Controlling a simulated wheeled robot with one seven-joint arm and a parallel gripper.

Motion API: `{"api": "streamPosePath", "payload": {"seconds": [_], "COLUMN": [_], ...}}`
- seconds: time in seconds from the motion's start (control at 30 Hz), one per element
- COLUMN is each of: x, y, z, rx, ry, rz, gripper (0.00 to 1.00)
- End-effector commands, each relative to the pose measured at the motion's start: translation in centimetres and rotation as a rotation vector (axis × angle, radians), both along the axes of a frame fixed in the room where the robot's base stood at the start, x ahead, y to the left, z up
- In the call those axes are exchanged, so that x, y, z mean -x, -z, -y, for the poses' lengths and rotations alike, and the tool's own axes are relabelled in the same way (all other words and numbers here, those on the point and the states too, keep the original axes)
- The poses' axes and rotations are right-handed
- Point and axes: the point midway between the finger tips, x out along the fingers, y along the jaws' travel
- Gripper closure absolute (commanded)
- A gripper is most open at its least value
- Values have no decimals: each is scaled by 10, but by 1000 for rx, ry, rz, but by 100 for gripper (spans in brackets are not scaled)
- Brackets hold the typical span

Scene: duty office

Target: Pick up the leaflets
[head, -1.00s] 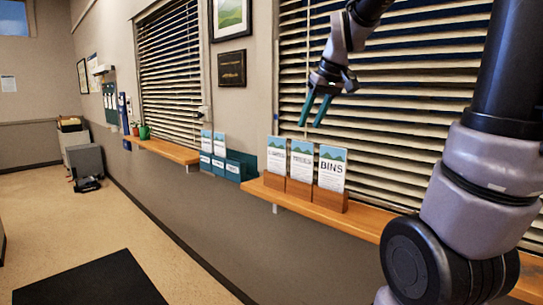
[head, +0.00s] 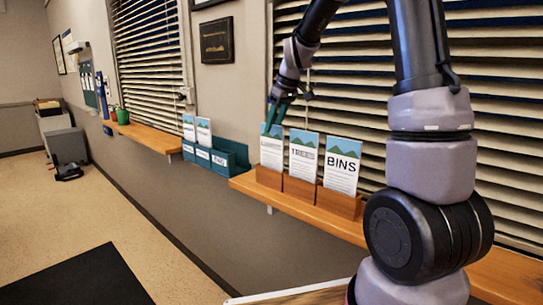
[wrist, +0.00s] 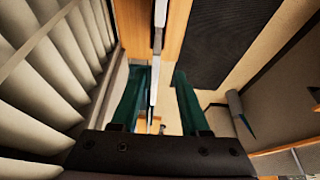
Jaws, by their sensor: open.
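Three sets of leaflets stand upright in wooden holders on a wooden wall shelf (head: 290,207). They are the left leaflets (head: 271,153), the middle leaflets (head: 302,157) and the right leaflets, marked BINS (head: 342,166). My gripper (head: 273,125) points down at the top of the left leaflets, its teal fingers overlapping their top edge in the head view. In the wrist view my gripper (wrist: 158,75) is open, with the thin white edge of leaflets (wrist: 155,85) between its fingers, nearer the left finger. Whether a finger touches them I cannot tell.
Slatted blinds (head: 345,100) hang close behind the shelf. A teal wall rack (head: 232,160) with more leaflets (head: 203,131) is to the left of the shelf. A farther shelf (head: 150,138) holds a green can (head: 122,116). A wooden edge (head: 300,295) shows at the bottom; the floor left is mostly clear.

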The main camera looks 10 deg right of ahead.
Motion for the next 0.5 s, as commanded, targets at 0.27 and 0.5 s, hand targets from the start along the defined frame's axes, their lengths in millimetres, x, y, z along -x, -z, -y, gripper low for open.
{"api": "streamPosePath", "payload": {"seconds": [0.27,0.5], "x": [-15,-20], "y": [34,49], "z": [-2,-6], "rx": [-1,0], "ry": [1,1], "rz": [-5,0], "gripper": [55,55]}}
